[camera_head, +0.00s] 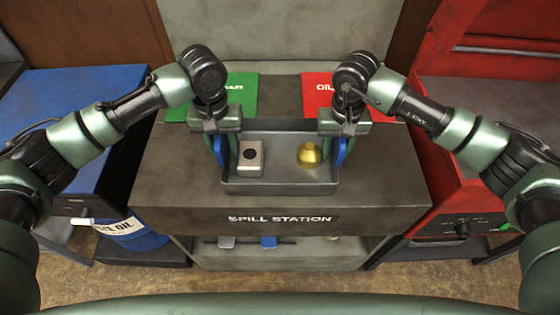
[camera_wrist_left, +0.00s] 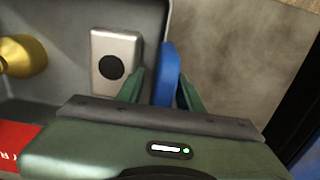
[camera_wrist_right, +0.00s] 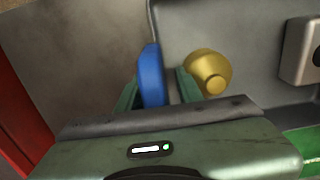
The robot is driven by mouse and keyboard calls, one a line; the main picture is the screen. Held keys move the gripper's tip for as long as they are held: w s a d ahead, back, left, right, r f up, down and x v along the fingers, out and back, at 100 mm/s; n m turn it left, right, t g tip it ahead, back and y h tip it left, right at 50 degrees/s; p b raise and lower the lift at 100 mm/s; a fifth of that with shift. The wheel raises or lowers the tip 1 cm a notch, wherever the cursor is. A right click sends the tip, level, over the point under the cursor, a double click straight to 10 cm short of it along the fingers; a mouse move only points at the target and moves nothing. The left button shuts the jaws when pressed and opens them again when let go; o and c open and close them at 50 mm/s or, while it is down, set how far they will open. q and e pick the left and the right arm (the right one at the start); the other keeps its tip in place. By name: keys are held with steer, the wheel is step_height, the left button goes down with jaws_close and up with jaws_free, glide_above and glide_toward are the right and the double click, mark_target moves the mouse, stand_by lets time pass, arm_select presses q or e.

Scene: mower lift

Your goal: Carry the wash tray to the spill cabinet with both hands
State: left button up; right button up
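The grey metal wash tray (camera_head: 270,187) sits on the top of the spill station cabinet (camera_head: 385,180). Inside it are a pale box with a black disc (camera_head: 250,158) at the left and a brass-coloured rounded part (camera_head: 309,155) at the right. Each end of the tray has a blue handle. My left gripper (camera_head: 221,150) straddles the left handle (camera_wrist_left: 168,75), with a gap showing beside one finger. My right gripper (camera_head: 340,152) straddles the right handle (camera_wrist_right: 151,76), also with a gap beside one finger. Both look open around the handles.
A green mat (camera_head: 240,88) and a red mat (camera_head: 317,85) lie behind the tray. A blue cabinet (camera_head: 60,90) stands at left, with a blue drum (camera_head: 130,235) below it, and a red cabinet (camera_head: 450,205) at right. The cabinet top beside the tray is bare.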

arm_select(q)
step_height(320, 180, up, 12)
steer(key=shift+f, duration=0.15)
arm_select(e)
steer(key=shift+r, duration=0.2)
step_height(320, 180, up, 12)
steer(key=shift+f, duration=0.2)
stand_by(0.3)
arm_select(q)
steer(key=shift+s, duration=0.1)
arm_select(e)
steer(key=shift+f, duration=0.1)
stand_by(0.3)
